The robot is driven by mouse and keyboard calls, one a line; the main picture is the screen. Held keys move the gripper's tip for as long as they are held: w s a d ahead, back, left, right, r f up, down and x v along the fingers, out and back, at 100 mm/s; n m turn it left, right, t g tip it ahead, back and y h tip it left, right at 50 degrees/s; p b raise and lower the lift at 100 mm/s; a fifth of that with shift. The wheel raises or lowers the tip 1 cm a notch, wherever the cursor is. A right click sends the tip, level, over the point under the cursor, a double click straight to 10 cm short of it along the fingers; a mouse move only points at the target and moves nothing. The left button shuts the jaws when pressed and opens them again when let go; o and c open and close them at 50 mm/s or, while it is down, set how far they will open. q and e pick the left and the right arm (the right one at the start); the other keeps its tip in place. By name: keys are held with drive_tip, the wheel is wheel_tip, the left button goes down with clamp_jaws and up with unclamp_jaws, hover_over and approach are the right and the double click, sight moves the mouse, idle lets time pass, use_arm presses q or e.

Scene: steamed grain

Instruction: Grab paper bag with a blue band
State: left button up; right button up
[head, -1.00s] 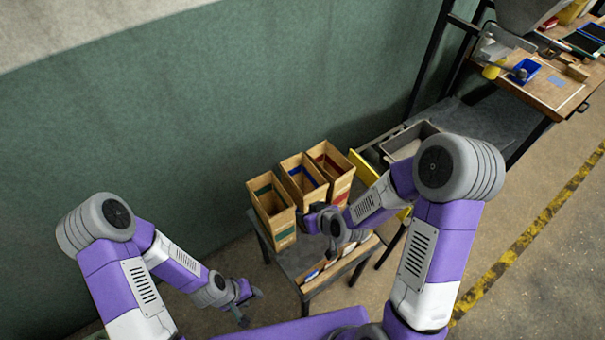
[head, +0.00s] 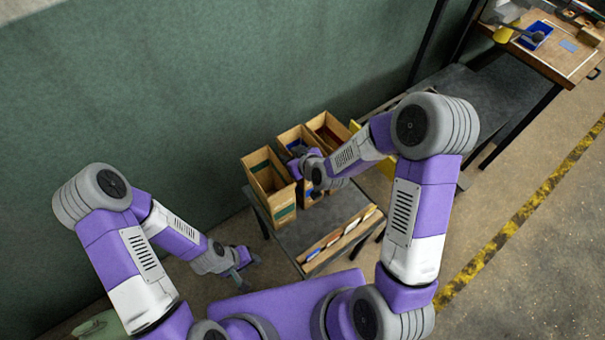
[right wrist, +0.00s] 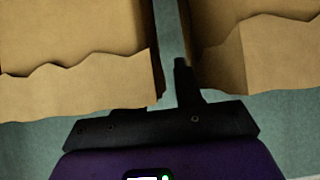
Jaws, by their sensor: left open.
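The paper bag with a blue band (head: 285,137) is the middle of three open-topped brown bags on a dark table. My right gripper (head: 299,160) is at its near rim in the head view and covers much of its front. In the right wrist view, one dark finger (right wrist: 184,82) stands in the gap between two bags. The other finger is not clearly visible, so I cannot tell whether the jaws grip anything. My left gripper (head: 245,268) is open and empty, low in front of the table, away from the bags.
A green-banded bag (head: 257,164) stands to the left and another bag (head: 322,123) to the right, both close by. The dark table (head: 290,240) has bare space before the bags. A green wall rises behind.

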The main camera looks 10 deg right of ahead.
drive_tip(key=shift+w+a+f, duration=0.1)
drive_tip(key=shift+w+f, duration=0.05)
drive_tip(key=shift+w, duration=0.05)
clamp_jaws()
idle(1.3)
